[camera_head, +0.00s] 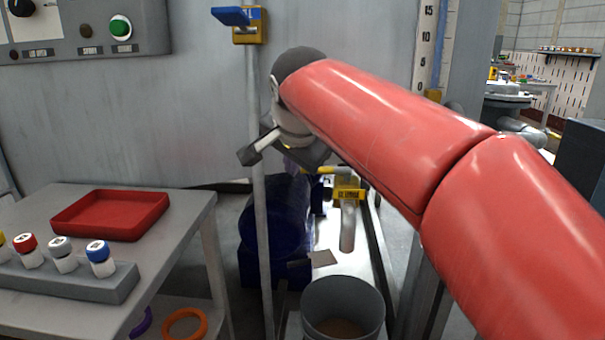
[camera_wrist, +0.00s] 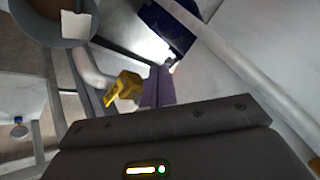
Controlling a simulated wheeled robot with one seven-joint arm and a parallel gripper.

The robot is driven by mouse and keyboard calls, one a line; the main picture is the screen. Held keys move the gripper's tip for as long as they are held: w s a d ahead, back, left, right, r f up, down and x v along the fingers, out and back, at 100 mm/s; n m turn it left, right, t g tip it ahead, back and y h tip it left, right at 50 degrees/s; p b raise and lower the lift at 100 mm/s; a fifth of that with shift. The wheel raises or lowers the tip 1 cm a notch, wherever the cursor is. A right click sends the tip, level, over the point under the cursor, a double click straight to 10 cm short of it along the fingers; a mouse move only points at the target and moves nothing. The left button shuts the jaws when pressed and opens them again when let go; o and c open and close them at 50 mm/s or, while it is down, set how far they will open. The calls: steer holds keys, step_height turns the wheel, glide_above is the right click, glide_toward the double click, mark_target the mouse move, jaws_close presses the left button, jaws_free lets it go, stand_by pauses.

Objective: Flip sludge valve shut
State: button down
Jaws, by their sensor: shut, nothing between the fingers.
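The sludge valve has a yellow body (camera_head: 349,190) with a label, above a grey spout pipe. A yellow lever (camera_head: 322,170) sticks out to the left at its top, roughly level. My gripper (camera_head: 303,160) is just left of the lever, partly hidden by my arm. In the wrist view the yellow valve body (camera_wrist: 125,88) is beside my shut purple fingers (camera_wrist: 157,88), on their left. The fingers hold nothing. The lever is not clear in the wrist view, and I cannot tell whether the fingers touch it.
A grey bucket (camera_head: 343,306) stands under the spout. A vertical pipe (camera_head: 260,200) runs close left of the valve, with a blue-handled valve (camera_head: 240,18) at its top. A dark blue machine (camera_head: 275,240) is behind. A table with a red tray (camera_head: 110,214) is left.

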steer(key=r, duration=0.1)
steer(key=s+a+r, duration=0.1)
steer(key=s, duration=0.1)
steer(key=shift+a+r, duration=0.25)
steer(key=shift+r, duration=0.15)
steer(key=s+d+f+n+g+h, duration=0.1)
steer(key=s+d+f+n, duration=0.1)
steer(key=s+d+f, duration=0.4)
steer(key=s+d+f+n, duration=0.1)
steer(key=s+d+f, duration=0.2)
steer(key=d, duration=0.6)
steer(key=s+d+f+n, duration=0.1)
steer(key=s+d+f, duration=0.3)
steer(key=s+f, duration=0.2)
steer(key=s+d+f+n+g, duration=0.1)
steer(key=s+d+f+n, duration=0.1)
steer(key=s+d+f, duration=0.2)
steer(key=s+f, duration=0.3)
steer(key=f, duration=0.2)
steer(key=shift+s+h, duration=0.2)
steer(key=shift+h, duration=0.1)
steer(key=shift+d, duration=0.1)
